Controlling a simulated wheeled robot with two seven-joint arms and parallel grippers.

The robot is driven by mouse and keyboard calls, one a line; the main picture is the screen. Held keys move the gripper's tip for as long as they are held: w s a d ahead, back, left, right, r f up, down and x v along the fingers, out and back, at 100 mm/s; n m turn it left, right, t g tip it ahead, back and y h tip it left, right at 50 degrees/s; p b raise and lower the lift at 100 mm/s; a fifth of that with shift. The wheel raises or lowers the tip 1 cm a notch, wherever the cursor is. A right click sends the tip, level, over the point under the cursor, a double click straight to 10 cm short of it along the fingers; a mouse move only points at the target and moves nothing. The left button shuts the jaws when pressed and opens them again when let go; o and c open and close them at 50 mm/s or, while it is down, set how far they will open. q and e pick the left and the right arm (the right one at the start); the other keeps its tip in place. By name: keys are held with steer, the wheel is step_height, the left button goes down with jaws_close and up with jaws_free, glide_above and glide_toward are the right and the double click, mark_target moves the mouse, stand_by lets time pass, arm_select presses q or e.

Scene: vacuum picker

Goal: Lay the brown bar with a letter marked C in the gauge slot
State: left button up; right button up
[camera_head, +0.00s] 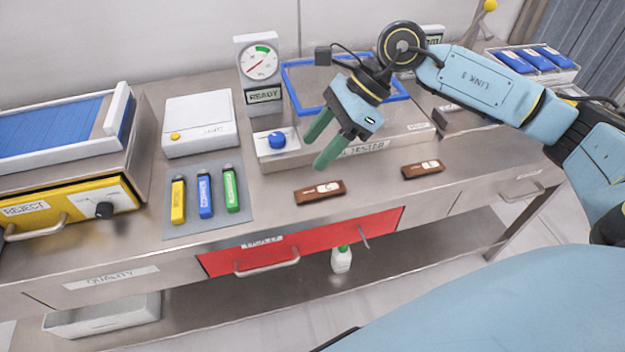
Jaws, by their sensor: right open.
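Two brown bars with white labels lie flat on the steel bench: a nearer brown bar (308,196) and another brown bar (412,174) to its right. Their letters are too small to read, so I cannot tell which is C. My right gripper (313,153), with green fingers, is open and empty. The unit has a blue-rimmed top (295,90). I cannot make out the gauge slot. My left gripper is not in view.
A dial gauge (260,62) with a READY sign stands behind a blue knob (277,139). Yellow (178,203), blue (205,197) and green (231,190) markers lie on a grey mat (244,213). A white box (198,120) and blue-topped reject unit (45,130) stand left.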

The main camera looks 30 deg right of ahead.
steer(key=d+h, duration=0.3)
steer(key=d, duration=0.3)
glide_toward(322, 188)
steer(key=shift+w+a+f+n, duration=0.3)
steer(key=shift+a+f+n, duration=0.1)
steer(key=shift+a+f, duration=0.35)
steer(key=shift+s+d+x, duration=0.15)
steer(key=shift+x, duration=1.35)
steer(key=shift+s+d+x, duration=0.15)
steer(key=shift+d+x, duration=0.05)
steer(key=shift+x, duration=1.3)
steer(key=shift+h, duration=0.3)
steer(key=c, duration=1.1)
